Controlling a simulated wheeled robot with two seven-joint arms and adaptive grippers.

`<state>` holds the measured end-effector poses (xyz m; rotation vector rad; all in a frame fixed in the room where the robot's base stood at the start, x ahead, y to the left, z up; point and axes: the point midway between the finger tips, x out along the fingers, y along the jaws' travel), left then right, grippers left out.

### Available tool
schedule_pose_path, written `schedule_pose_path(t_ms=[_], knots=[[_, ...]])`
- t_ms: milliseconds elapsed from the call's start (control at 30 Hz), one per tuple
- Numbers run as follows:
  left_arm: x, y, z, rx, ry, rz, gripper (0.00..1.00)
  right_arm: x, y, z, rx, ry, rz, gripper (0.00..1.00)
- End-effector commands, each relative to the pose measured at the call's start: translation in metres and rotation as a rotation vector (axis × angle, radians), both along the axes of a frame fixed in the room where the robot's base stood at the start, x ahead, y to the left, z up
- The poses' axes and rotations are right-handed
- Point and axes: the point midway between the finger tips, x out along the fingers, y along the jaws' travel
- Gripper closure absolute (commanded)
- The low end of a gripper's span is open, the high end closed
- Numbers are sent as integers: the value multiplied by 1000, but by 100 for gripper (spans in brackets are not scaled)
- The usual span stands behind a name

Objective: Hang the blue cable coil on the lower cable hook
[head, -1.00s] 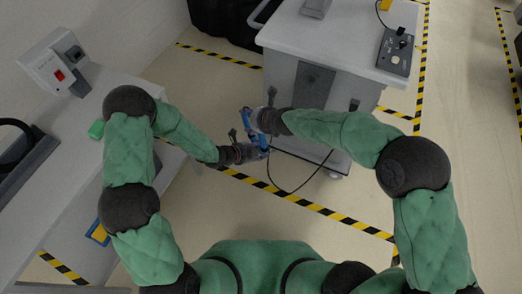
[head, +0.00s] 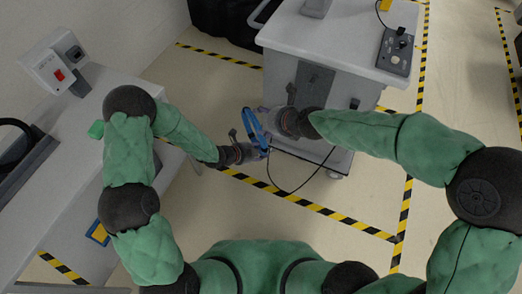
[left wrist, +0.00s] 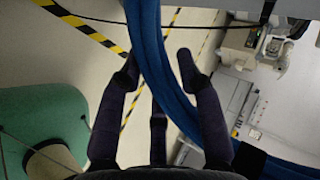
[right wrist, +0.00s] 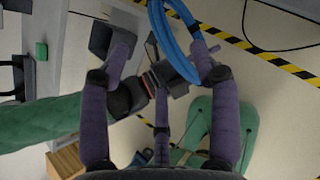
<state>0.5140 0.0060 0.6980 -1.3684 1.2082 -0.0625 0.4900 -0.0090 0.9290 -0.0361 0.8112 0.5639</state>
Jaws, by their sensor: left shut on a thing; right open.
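The blue cable coil (head: 254,128) hangs in the air in front of the cart in the head view. My left gripper (head: 264,151) is shut on the coil's lower part. In the left wrist view the blue strands (left wrist: 150,45) run between its fingers (left wrist: 158,70). My right gripper (head: 270,116) is open, just right of the coil. In the right wrist view the coil (right wrist: 178,45) shows near the tip of the right-hand finger, with the open fingers (right wrist: 160,55) spread apart; I cannot tell whether they touch. I cannot make out the lower cable hook.
A grey-white cart (head: 345,45) with a control box (head: 395,52) stands behind the grippers. A dark cable (head: 290,190) loops below it. A bench (head: 75,165) with a red-switch box (head: 57,72) stands at left. Striped tape marks the open floor.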

Motion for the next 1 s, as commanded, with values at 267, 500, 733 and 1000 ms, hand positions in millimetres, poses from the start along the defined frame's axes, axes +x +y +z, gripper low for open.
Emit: schedule_pose_path(t_ms=[267, 500, 733, 1000], knots=[[1, 0, 1, 0, -2, 1, 100, -8, -7, 7, -7, -1, 6, 38], [1, 0, 1, 0, -2, 1, 100, -13, -24, -42, -204, -45, 185, 38], [1, 0, 1, 0, -2, 1, 100, -34, -54, -124, -516, -127, 589, 38], [1, 0, 1, 0, -2, 1, 100, -80, -81, -210, -759, -251, 1144, 38]])
